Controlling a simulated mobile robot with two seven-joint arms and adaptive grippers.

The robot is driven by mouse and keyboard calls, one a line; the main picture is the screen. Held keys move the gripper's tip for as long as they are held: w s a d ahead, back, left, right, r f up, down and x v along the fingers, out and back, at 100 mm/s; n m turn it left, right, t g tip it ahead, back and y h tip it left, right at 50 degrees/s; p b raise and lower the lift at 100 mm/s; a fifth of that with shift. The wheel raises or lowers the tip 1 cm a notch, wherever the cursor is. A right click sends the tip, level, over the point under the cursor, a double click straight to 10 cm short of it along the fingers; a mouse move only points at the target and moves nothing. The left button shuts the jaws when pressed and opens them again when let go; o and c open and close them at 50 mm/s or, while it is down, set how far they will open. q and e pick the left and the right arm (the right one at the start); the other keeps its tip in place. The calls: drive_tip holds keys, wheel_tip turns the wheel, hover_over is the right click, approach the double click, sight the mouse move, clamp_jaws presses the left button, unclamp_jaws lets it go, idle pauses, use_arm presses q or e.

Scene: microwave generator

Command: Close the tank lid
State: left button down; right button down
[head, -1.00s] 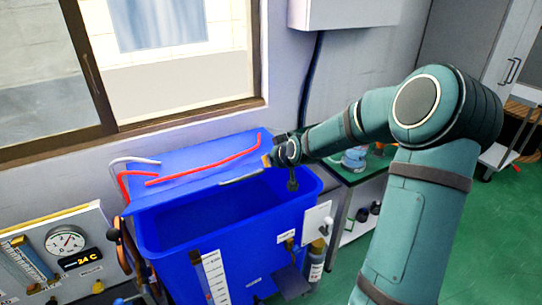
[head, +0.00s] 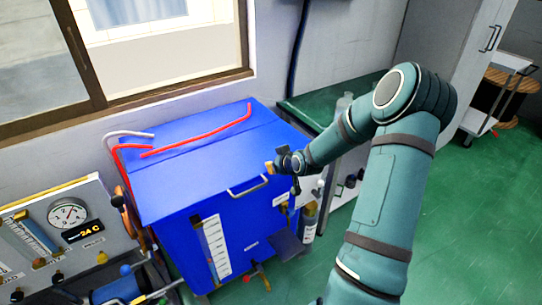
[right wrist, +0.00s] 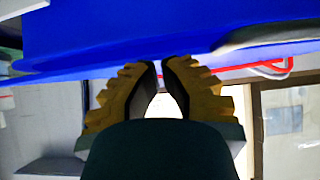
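The blue tank (head: 230,240) stands below the window. Its blue lid (head: 200,165) lies down over the top, covering the opening, with its front edge at the tank's front rim. A small gap under it cannot be ruled out. The lid's metal handle (head: 248,187) is at the front edge. My right gripper (head: 270,167) is at the lid's front right, just right of the handle. In the right wrist view its yellow-padded fingertips (right wrist: 160,65) are nearly together with nothing between them, close to the blue surface. My left gripper is in neither view.
Red tubes (head: 200,138) run along the lid's back part. A gauge panel (head: 65,230) stands left of the tank. A green-topped bench (head: 335,108) is behind my right arm. Green floor (head: 480,220) is clear at the right.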

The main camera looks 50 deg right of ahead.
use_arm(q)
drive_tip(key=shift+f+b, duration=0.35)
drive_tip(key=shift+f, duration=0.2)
use_arm(e)
drive_tip(key=shift+s+f, duration=0.2)
drive_tip(key=shift+f, duration=0.95)
drive_tip(key=shift+s+a+f, duration=0.1)
drive_tip(key=shift+a+f, duration=0.05)
